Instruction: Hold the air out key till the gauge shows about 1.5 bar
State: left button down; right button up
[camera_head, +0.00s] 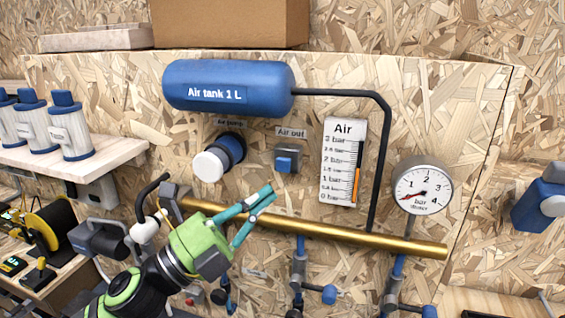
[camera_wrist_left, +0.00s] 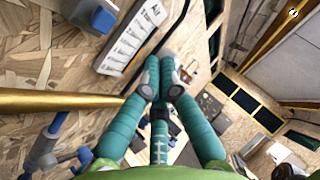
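The air out key (camera_head: 285,163) is a blue key on a small grey box under the "Air out" label, and nothing touches it. A similar grey and blue box, probably this key, shows in the left wrist view (camera_wrist_left: 99,17). The round gauge (camera_head: 421,188) has a red needle pointing to the lower left, near the 1. The Air scale (camera_head: 342,162) has an orange column reaching about the 1.5 mark; it also shows in the left wrist view (camera_wrist_left: 132,40). My right gripper is out of view.
The blue air tank (camera_head: 225,88) is above, with a black pipe to the brass pipe (camera_head: 330,232). A white-capped pump knob (camera_head: 210,164) is left of the key. The brass pipe crosses by my left gripper; blue-handled valves (camera_head: 298,270) hang below it.

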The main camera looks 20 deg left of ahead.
aim_at(289, 164)
pick_arm(q)
jog(key=w+p, duration=0.1)
jog(key=w, duration=0.5)
jog(key=shift+w, duration=0.15)
jog(key=shift+d, duration=0.1)
jog(key=shift+w, duration=0.1)
dwell(1.1)
jog(key=shift+w, duration=0.3)
jog(key=shift+w, duration=0.5)
dwell(1.6)
jog(key=shift+s, duration=0.1)
dwell(1.3)
jog(key=shift+s, duration=0.8)
